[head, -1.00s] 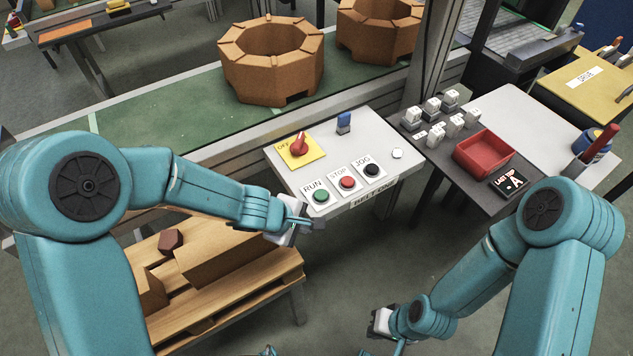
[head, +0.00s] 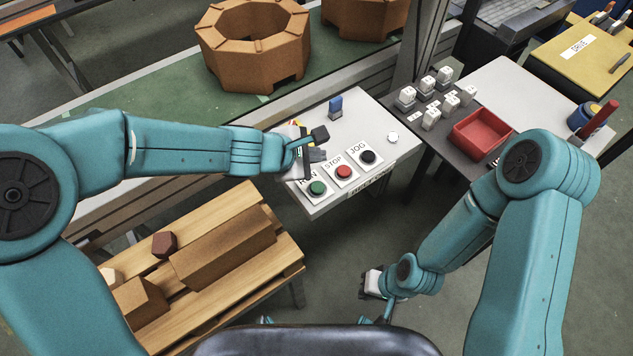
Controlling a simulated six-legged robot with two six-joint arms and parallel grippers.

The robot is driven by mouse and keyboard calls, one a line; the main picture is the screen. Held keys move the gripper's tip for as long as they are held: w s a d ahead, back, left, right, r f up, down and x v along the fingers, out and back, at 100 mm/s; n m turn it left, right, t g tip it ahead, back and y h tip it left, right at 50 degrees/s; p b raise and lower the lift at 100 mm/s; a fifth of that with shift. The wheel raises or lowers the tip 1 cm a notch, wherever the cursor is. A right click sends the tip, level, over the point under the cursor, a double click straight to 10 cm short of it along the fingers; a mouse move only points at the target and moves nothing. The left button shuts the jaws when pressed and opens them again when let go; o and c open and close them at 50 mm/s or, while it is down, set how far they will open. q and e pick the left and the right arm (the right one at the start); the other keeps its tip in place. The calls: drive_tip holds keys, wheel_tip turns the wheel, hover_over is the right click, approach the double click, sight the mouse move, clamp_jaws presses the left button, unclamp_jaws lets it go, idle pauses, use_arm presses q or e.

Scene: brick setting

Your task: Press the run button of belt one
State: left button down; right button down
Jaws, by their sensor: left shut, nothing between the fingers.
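The belt one panel (head: 375,125) is a pale slanted box with a row of buttons along its front edge. The green RUN button (head: 317,188) is leftmost, its label partly covered. The red STOP button (head: 344,172) and black JOG button (head: 368,157) sit to its right. My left gripper (head: 319,146) is shut and empty over the panel's left part, just behind the RUN button in the picture and apart from it. It hides most of the yellow-plated red switch. My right gripper (head: 371,284) hangs low, away from the panel; its fingers are not clear.
A red tray (head: 481,133) and several white blocks lie on the right table. A pallet (head: 275,262) with brown blocks is below my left arm. A conveyor (head: 140,92) carries octagonal brown rings.

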sight(315, 189)
use_arm(q)
wheel_tip(315, 189, down, 9)
drive_tip(key=b, duration=0.8)
drive_tip(key=shift+r+b, duration=0.1)
drive_tip(key=shift+b, duration=0.25)
idle(1.4)
drive_tip(key=shift+f+b, duration=0.45)
